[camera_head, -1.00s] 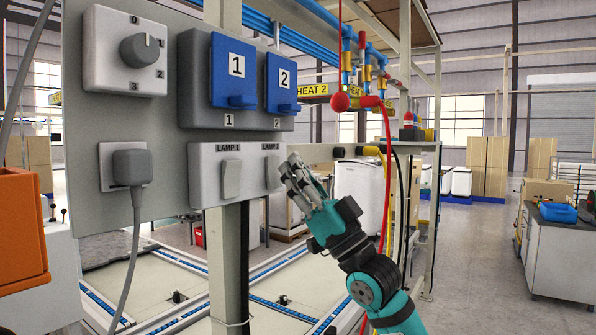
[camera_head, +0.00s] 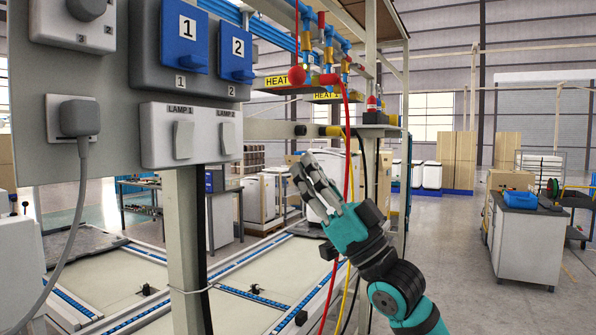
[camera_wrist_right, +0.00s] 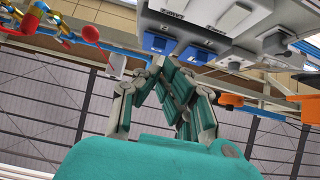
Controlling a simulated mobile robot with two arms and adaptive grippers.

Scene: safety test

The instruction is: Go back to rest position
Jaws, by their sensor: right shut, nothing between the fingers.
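My right gripper (camera_head: 312,182) comes in from the lower right in the head view, its fingers pointing up and to the left. It is shut and empty. It stands apart from the lamp switch plate (camera_head: 162,134), to the right of it, in front of the hanging hoses. In the right wrist view the gripper fingers (camera_wrist_right: 160,88) meet near the middle, above the teal palm. The panel (camera_wrist_right: 235,20) shows upside down beyond them. My left gripper is not in view.
Blue switches 1 and 2 (camera_head: 236,55) and a plugged-in grey cable (camera_head: 78,180) are on the panel (camera_head: 35,140). A red hose (camera_head: 346,130) hangs close to my right arm. A bench with a blue bin (camera_head: 520,199) stands right; open floor (camera_head: 455,260) lies between.

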